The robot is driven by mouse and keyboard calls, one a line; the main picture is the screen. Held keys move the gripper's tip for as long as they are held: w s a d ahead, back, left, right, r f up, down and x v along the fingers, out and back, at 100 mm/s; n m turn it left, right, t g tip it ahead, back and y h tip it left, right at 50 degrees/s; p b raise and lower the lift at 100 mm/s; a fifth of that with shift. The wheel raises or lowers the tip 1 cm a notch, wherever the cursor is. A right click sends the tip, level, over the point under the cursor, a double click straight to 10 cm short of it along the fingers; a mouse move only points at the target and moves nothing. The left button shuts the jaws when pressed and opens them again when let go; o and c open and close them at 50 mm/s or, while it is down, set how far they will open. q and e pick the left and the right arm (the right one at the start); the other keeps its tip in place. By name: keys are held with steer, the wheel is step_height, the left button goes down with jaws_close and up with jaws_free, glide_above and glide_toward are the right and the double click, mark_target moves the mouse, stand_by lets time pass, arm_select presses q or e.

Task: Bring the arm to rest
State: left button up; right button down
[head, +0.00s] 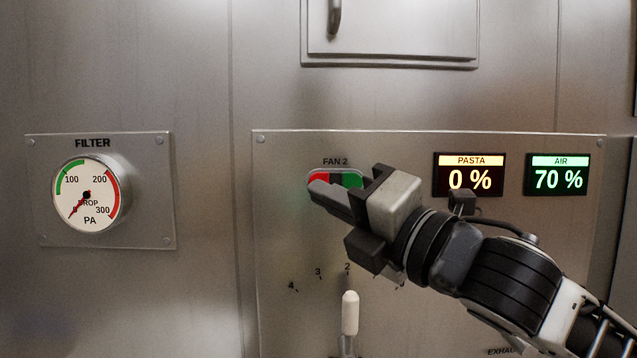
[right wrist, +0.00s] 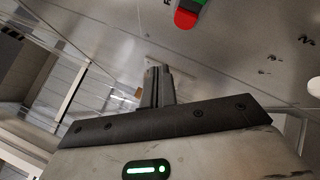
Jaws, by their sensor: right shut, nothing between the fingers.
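My right gripper (head: 322,193) is in front of the control panel, its fingers together and empty, pointing left just below the FAN 2 switch. The switch (head: 352,180) has a red end and a green end, and the gripper partly hides it. In the right wrist view the shut fingers (right wrist: 157,87) stand in the middle, apart from the red end of the switch (right wrist: 186,19) at the top. My right arm (head: 510,275) comes in from the lower right. My left gripper is not in view.
A lever with a white knob (head: 350,313) sticks up below the gripper, near a numbered scale. The PASTA display (head: 469,175) reads 0 % and the AIR display (head: 558,175) reads 70 %. A FILTER gauge (head: 87,195) is on the left. A handle (head: 335,16) is above.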

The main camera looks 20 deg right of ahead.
step_height(320, 180, down, 30)
steer(key=w+a+m+g+h, duration=0.1)
steer(key=w+m+g+h, duration=0.15)
steer(key=m, duration=1.25)
steer(key=s+f+m+g+h, duration=0.2)
steer(key=s+f+m, duration=0.4)
steer(key=s+f, duration=0.3)
steer(key=s+d+f+m+g+h, duration=0.1)
steer(key=s+f+m, duration=0.5)
steer(key=f, duration=0.9)
steer(key=s+g+h, duration=0.1)
steer(key=s+g, duration=0.1)
steer(key=s, duration=0.1)
steer(key=shift+d+f, duration=0.15)
steer(key=shift+f, duration=0.1)
